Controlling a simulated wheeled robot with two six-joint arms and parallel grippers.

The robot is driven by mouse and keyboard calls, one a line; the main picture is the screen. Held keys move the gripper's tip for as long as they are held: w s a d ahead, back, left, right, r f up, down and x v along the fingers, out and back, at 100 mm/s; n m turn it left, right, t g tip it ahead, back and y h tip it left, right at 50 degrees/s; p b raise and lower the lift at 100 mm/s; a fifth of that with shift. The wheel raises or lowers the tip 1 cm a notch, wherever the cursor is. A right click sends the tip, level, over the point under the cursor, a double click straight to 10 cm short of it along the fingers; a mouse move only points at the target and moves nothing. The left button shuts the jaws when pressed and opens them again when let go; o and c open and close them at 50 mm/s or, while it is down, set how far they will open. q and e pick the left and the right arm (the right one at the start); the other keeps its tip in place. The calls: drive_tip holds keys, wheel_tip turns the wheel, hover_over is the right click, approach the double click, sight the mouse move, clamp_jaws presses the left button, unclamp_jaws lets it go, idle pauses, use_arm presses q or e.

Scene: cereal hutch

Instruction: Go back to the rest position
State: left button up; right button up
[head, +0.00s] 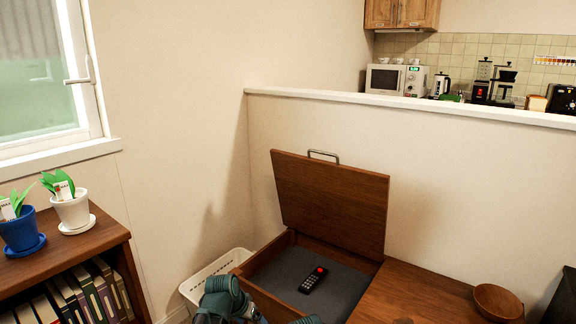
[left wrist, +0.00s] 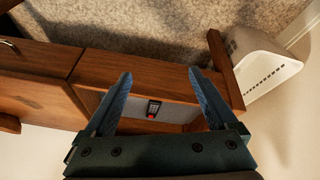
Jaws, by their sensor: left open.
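In the head view a wooden bench compartment (head: 253,263) stands with its lid (head: 330,200) raised and leaning back near the half wall. A black remote (head: 313,280) with a red button lies on the grey lining inside. My left arm shows at the bottom edge in front of the compartment. In the left wrist view my left gripper (left wrist: 162,88) is open and empty, its two fingers apart. The remote (left wrist: 153,108) shows between the fingers, farther away and not touched. My right gripper is not in view.
A white basket (head: 207,274) stands left of the compartment. A bookshelf (head: 75,262) with two potted plants is at the left. A wooden bowl (head: 497,302) sits on the closed bench top at the right. The half wall (head: 440,180) runs behind.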

use_arm(q)
drive_tip(key=s+a+f+n+g+y, duration=0.1)
drive_tip(key=s+a+n+g, duration=0.15)
drive_tip(key=s, duration=0.45)
drive_tip(key=s+a+f+n+g+y, duration=0.1)
drive_tip(key=s+a+y, duration=0.1)
drive_tip(key=s+a, duration=0.35)
drive_tip(key=s+d+r+m+p, duration=0.1)
drive_tip(key=s+d+m, duration=0.1)
drive_tip(key=s+d, duration=0.3)
drive_tip(key=s+d+m, duration=0.2)
drive_tip(key=d, duration=0.5)
wheel_tip(320, 180, up, 38)
drive_tip(key=p, duration=3.8)
drive_tip(key=shift+s+d+r+y, duration=0.15)
drive_tip(key=shift+d+r+y, duration=0.1)
drive_tip(key=shift+y, duration=0.15)
drive_tip(key=shift+f+n+g, duration=0.1)
drive_tip(key=shift+n+g, duration=0.15)
